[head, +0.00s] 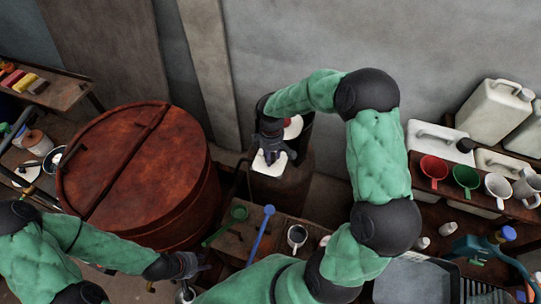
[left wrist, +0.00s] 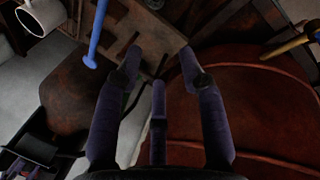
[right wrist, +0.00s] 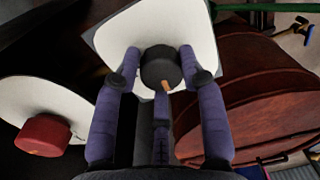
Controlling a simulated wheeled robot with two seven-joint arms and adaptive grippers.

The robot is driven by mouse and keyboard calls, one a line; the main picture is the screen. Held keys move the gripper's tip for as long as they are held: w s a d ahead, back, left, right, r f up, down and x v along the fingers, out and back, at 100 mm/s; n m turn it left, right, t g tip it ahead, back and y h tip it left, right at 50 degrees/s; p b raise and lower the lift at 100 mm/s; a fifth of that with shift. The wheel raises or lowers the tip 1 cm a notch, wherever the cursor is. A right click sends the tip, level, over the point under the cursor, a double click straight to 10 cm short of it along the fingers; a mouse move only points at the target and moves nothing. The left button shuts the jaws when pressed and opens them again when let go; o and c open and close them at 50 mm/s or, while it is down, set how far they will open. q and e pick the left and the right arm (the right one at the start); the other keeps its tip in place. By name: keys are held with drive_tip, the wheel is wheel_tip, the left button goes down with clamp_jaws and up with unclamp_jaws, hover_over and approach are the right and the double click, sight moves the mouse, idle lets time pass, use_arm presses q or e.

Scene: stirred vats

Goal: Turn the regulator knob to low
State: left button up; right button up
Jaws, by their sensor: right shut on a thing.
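The regulator knob (right wrist: 160,66) is black with an orange pointer mark, which faces the lower edge of the right wrist view. It sits on a white plate (right wrist: 202,25), also in the head view (head: 265,167). My right gripper (head: 271,153) reaches down over that plate. Its fingers (right wrist: 160,55) are shut on the knob from both sides. A red knob (right wrist: 42,135) on a round white dial (right wrist: 20,92) is to the left, apart from my fingers. My left gripper (head: 192,268) is open and empty, low between the red vat and the wooden bench; its spread fingers show in the left wrist view (left wrist: 160,58).
A large rusty-red lidded vat (head: 140,165) stands left of the plate. The bench (head: 228,238) in front holds a blue stick (head: 262,230), a green ladle (head: 238,213) and a metal mug (head: 297,236). Mugs and white canisters (head: 495,110) crowd the right side.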

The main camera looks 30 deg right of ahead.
drive_tip(key=m+b, duration=0.2)
drive_tip(key=m, duration=0.2)
drive_tip(key=shift+s+f+b, duration=0.25)
drive_tip(key=shift+f+b, duration=0.05)
drive_tip(key=shift+b, duration=0.1)
drive_tip(key=m+b, duration=0.2)
drive_tip(key=m, duration=0.2)
drive_tip(key=shift+s+a+m+b, duration=0.1)
drive_tip(key=shift+m+b, duration=0.2)
drive_tip(key=shift+b, duration=0.05)
drive_tip(key=m+b, duration=0.2)
drive_tip(key=m, duration=0.2)
drive_tip(key=shift+s+a+f+m, duration=0.1)
drive_tip(key=shift+m, duration=0.2)
drive_tip(key=shift+m+b, duration=0.95)
drive_tip(key=shift+m, duration=0.85)
drive_tip(key=o, duration=1.1)
drive_tip(key=shift+a+r, duration=0.1)
drive_tip(key=shift+r, duration=0.1)
drive_tip(key=shift+w+r, duration=0.15)
drive_tip(key=shift+w, duration=0.05)
